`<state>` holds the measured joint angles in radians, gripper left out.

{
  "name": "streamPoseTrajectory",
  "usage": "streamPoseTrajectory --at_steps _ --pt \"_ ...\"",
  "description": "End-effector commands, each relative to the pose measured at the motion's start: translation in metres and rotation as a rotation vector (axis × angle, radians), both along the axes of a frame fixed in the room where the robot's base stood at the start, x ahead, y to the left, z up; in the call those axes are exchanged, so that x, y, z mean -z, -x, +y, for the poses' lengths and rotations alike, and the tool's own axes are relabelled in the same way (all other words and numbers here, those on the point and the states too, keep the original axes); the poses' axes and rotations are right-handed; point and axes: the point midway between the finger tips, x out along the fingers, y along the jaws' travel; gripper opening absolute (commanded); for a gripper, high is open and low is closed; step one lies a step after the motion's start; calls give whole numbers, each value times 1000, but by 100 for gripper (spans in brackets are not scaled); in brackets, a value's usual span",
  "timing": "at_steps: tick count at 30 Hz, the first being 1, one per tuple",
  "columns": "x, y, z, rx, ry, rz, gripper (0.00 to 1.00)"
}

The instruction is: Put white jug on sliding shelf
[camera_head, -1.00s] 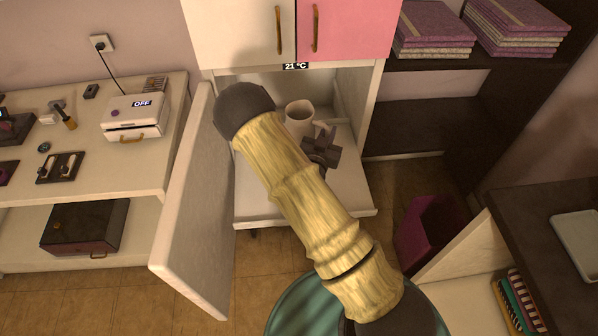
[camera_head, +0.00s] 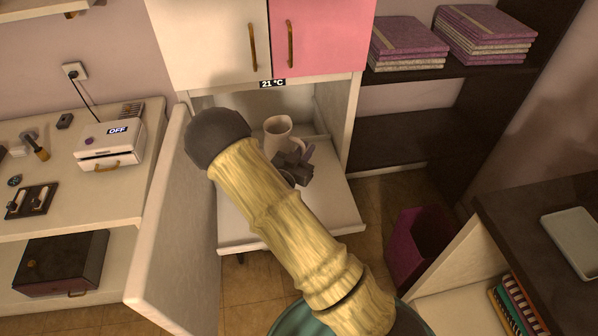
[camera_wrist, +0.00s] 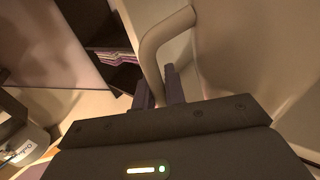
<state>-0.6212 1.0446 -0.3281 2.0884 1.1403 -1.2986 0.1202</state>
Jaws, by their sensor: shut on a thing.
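The white jug (camera_head: 277,131) is inside the open cabinet, above the pulled-out white sliding shelf (camera_head: 335,212). My gripper (camera_head: 303,154) is at the jug's right side, and my arm hides the jug's lower part. In the wrist view the fingers (camera_wrist: 159,92) are shut on the jug's curved handle (camera_wrist: 152,52). The jug's pale wall (camera_wrist: 240,45) fills the right of that view. I cannot tell whether the jug's base touches the shelf.
An open cabinet door (camera_head: 160,225) stands left of the shelf, near my arm. Pink and white doors (camera_head: 318,35) close the cupboard above. A dark shelf unit (camera_head: 410,135) and a purple bin (camera_head: 415,245) are at the right. The shelf's right front is clear.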

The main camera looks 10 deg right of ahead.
Motion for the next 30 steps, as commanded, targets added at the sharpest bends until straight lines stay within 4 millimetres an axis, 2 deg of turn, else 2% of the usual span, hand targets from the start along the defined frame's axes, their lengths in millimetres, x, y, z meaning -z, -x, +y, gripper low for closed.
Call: streamPoseTrajectory --at_steps 4,17,25,30 --pt "21 0 0 0 1 -2 0" --pt "29 -1 0 -1 -1 -5 0" --pt "61 -1 0 -1 0 -4 0" --pt "68 -1 0 0 -1 -6 0"
